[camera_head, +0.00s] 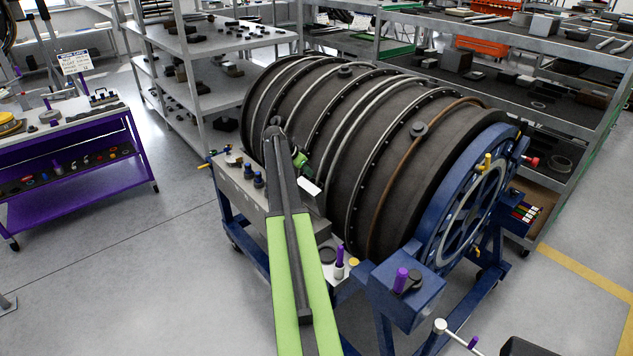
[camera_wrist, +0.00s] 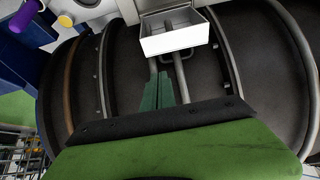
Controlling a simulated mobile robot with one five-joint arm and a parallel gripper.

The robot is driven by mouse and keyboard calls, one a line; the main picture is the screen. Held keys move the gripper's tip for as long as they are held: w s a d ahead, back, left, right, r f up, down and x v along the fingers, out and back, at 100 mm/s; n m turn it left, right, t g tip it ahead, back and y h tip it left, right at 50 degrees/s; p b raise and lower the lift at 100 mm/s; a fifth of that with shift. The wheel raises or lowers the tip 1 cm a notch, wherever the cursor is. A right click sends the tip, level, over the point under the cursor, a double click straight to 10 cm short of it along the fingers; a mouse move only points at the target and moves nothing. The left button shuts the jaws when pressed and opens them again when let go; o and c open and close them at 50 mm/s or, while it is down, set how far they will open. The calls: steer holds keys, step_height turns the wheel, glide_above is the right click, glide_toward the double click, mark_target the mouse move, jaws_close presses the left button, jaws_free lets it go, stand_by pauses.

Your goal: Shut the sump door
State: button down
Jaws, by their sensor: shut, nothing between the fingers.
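The sump door appears to be the small white panel (camera_wrist: 175,41) at the top middle of the wrist view. It stands out at an angle from a shallow grey recess (camera_wrist: 171,19), so it looks open. It also shows as a white plate (camera_head: 310,187) beside my arm in the head view. My gripper (camera_wrist: 158,82) has green fingers, shut and empty, pointing toward the panel's lower edge. A small gap shows between fingertips and panel in the picture; depth is hard to judge. In the head view my gripper (camera_head: 302,160) is partly hidden behind my arm.
The dark ribbed engine casing (camera_head: 350,140) rests on a blue wheeled stand (camera_head: 400,300). Pipes (camera_wrist: 180,75) run along the casing close to my fingers. A grey ledge (camera_head: 240,180) with small fittings lies left of my arm.

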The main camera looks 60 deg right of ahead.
mark_target(322, 187)
steer(key=b+x, duration=0.8)
steer(key=x, duration=0.1)
steer(key=shift+f, duration=0.4)
steer(key=shift+d+f, duration=0.1)
steer(key=shift+d, duration=0.1)
